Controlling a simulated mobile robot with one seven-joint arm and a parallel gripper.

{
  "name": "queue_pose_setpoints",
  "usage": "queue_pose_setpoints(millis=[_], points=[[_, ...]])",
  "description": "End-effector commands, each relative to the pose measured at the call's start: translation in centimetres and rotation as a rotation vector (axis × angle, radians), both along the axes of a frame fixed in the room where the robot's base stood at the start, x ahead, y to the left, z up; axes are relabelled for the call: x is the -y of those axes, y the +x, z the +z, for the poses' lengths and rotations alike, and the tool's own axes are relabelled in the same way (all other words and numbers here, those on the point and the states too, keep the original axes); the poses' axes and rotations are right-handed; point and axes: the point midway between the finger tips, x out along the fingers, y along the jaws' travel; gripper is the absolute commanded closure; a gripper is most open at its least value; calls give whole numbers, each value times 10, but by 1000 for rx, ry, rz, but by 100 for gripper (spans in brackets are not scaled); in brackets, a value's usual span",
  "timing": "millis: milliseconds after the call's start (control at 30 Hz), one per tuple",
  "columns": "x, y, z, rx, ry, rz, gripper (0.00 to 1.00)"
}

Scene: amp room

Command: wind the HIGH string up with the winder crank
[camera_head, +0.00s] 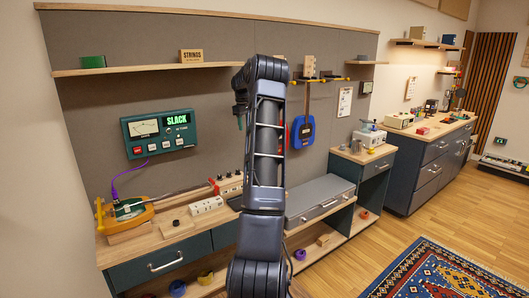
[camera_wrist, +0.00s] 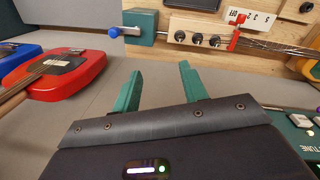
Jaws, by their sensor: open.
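My gripper (camera_wrist: 160,82) is open, its two green fingers apart with nothing between them. Beyond it in the wrist view is a wooden block with black knobs (camera_wrist: 195,39) and a red piece (camera_wrist: 236,36). Thin strings (camera_wrist: 270,47) run right from it. A green block with a blue-ended handle (camera_wrist: 117,31) sits left of the knobs; I cannot tell if it is the winder crank. In the head view an orange instrument body (camera_head: 135,212) lies on the bench's left end. The tuner (camera_head: 160,130) on the wall reads SLACK. My arm hides part of the bench.
A blue guitar (camera_head: 303,131) hangs on the wall; a red one (camera_wrist: 75,75) shows close by in the wrist view. A shelf (camera_head: 140,69) runs above. The wooden floor (camera_head: 345,262) is partly clear.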

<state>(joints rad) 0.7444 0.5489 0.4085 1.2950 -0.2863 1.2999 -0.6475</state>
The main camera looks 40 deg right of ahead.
Motion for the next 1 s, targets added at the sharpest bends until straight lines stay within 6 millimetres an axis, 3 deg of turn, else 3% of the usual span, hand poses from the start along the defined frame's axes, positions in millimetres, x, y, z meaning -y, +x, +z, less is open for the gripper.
queue_pose_setpoints(millis=[33, 200, 400, 667, 1000], points=[[22, 3, -13, -4, 14, -6, 57], [81, 9, -44, -12, 48, -7, 57], [123, 8, -69, -15, 74, -10, 57], [134, 6, -85, -16, 80, -10, 57], [133, 6, -139, -18, 81, -9, 57]])
